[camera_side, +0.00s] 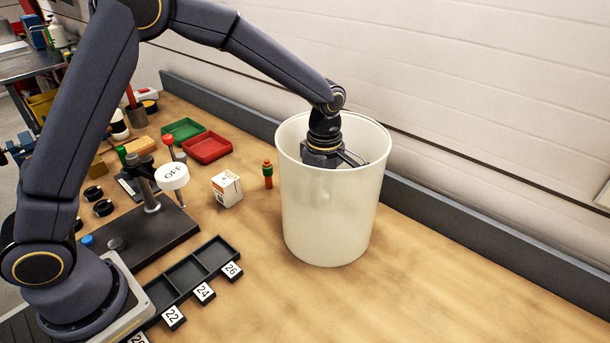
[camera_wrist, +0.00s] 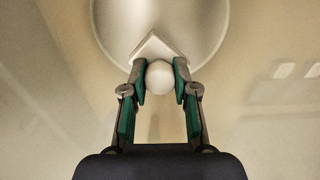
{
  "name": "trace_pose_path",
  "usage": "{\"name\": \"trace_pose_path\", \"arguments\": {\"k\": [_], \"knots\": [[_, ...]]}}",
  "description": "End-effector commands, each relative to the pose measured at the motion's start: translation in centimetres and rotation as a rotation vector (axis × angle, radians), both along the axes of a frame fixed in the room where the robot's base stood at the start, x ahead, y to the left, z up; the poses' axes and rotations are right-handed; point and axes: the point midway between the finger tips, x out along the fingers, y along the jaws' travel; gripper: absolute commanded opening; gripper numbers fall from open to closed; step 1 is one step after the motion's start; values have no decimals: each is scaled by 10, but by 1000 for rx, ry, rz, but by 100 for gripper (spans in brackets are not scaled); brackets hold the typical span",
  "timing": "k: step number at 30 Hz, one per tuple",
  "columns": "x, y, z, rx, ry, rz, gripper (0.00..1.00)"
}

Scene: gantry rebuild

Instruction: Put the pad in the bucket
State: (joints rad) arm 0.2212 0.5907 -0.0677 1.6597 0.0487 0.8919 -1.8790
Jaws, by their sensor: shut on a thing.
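The bucket (camera_side: 328,215) is a tall off-white cylinder standing upright on the wooden bench in the side view. My gripper reaches down through its open top, so the fingertips are hidden there by the wall. In the wrist view my gripper (camera_wrist: 159,82) has its green-lined fingers closed on a pale round part (camera_wrist: 159,84). A pale square corner (camera_wrist: 153,47) shows just beyond it; I take the two together for the pad. A pale disc (camera_wrist: 112,22), seemingly the bucket's floor, lies behind. I cannot tell whether the pad touches it.
A small white box (camera_side: 227,188) and an orange-green peg (camera_side: 267,174) stand left of the bucket. Red (camera_side: 207,147) and green (camera_side: 182,130) trays lie farther back. A numbered black rack (camera_side: 187,275) is at front left. The bench right of the bucket is clear up to a grey rail (camera_side: 480,225).

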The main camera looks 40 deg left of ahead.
Motion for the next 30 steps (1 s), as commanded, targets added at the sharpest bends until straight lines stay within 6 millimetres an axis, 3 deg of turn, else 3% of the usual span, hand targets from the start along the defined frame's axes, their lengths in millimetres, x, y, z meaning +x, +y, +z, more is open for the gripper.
{"name": "trace_pose_path", "arguments": {"k": [9,22,23,30], "knots": [[0,0,-44,0,2,1,0],[0,0,-50,-1,1,0,0],[0,0,-50,-1,0,1,32],[0,0,-50,-1,0,0,54]]}}
